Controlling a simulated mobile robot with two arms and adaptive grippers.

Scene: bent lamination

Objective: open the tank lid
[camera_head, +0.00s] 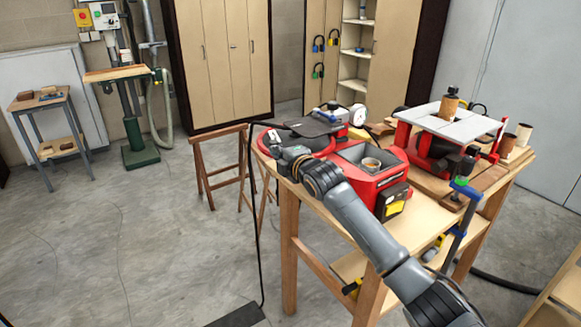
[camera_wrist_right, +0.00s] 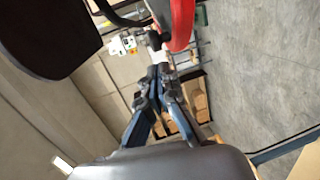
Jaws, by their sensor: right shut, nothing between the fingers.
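The tank is most likely the red box-shaped unit (camera_head: 398,176) on the wooden bench, with a dark open recess and a yellow label on its front. A small tan cup (camera_head: 372,163) shows inside the recess. A dark flat plate (camera_head: 312,127) stands raised behind it, which may be the lid; I cannot tell how it is attached. My right gripper (camera_head: 272,147) is at the bench's left end, beside a curved red part (camera_head: 321,148). In the wrist view its fingers (camera_wrist_right: 158,70) are together and empty, close under a red curved part (camera_wrist_right: 183,24). Contact is unclear.
A red-framed machine with a pale flat top (camera_head: 449,122) stands at the bench's right. A blue clamp (camera_head: 463,188) is on the front edge. A wooden sawhorse (camera_head: 217,162) stands behind left. Open floor lies left. A black cable (camera_head: 251,220) hangs beside the bench.

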